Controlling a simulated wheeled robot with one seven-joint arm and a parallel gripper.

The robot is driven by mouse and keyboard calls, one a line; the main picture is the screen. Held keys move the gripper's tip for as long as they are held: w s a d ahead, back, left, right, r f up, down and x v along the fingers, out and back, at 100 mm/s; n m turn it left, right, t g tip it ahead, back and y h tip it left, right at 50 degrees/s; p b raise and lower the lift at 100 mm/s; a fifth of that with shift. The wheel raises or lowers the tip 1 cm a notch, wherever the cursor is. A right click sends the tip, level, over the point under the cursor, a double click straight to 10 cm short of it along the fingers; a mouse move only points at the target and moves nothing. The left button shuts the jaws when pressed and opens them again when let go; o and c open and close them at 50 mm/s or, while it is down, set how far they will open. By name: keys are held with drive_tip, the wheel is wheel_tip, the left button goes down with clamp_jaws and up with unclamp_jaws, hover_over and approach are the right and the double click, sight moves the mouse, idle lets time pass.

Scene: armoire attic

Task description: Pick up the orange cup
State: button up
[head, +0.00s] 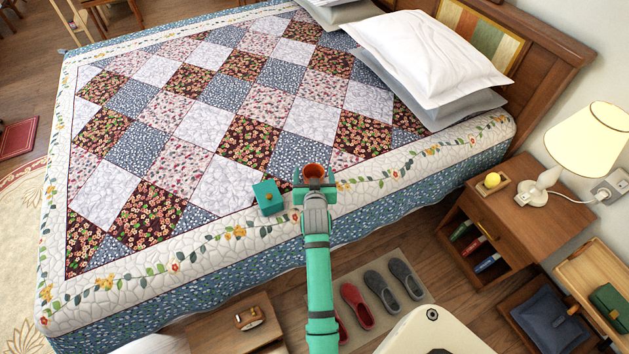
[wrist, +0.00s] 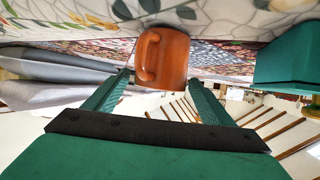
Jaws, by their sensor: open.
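The orange cup (head: 316,171) stands on the patchwork bed (head: 225,185) near its front edge, just beyond my gripper (head: 315,187) in the head view. In the wrist view the cup (wrist: 172,57) is close ahead, with its handle towards the camera. My gripper (wrist: 161,80) is open, its two green fingers pointing at the cup, one to each side of its lower part in the picture. I cannot tell whether either finger touches it. My gripper hides part of the cup in the head view.
A teal box (head: 268,196) lies on the bed just left of my gripper; it also shows in the wrist view (wrist: 287,48). A nightstand (head: 530,208) with a lamp (head: 592,140) stands at the right. White pillows (head: 430,52) lie at the headboard.

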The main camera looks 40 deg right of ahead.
drive_tip(key=c, duration=1.2)
drive_tip(key=shift+c, duration=0.7)
drive_tip(key=shift+r, duration=0.1)
